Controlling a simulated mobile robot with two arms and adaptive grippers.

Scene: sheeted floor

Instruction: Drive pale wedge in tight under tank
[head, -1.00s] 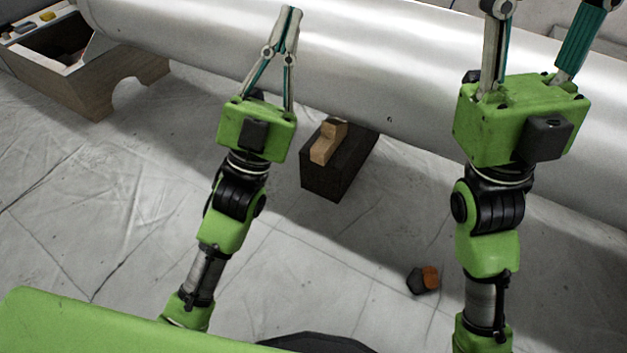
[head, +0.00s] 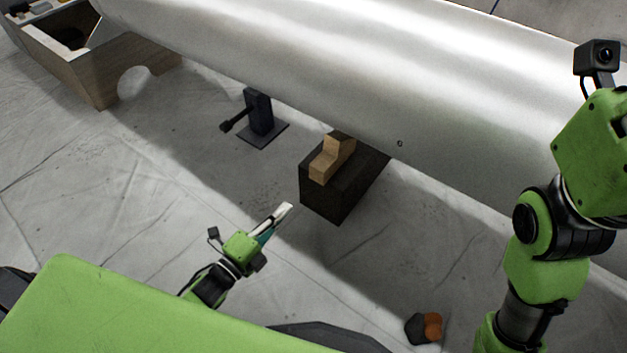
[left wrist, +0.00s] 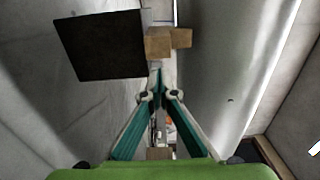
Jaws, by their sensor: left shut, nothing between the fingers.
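The tank (head: 330,70) is a long silver cylinder running across the head view; it also shows in the left wrist view (left wrist: 225,70). The pale wedge (head: 324,168) is a tan, stepped-looking wooden piece on top of a dark block (head: 325,198), its far end close to the tank's underside. Whether it touches the tank I cannot tell. In the left wrist view the wedge (left wrist: 158,43) lies beyond the fingertips, beside the dark block (left wrist: 100,45). My left gripper (head: 285,209) is shut and empty, low and left of the block, apart from the wedge. My right gripper's fingers are out of view.
A black stand with a handle (head: 259,120) is on the floor beside the tank. A wooden cradle (head: 90,70) is at the far left. A small dark and orange object (head: 424,328) lies on the sheet at front right.

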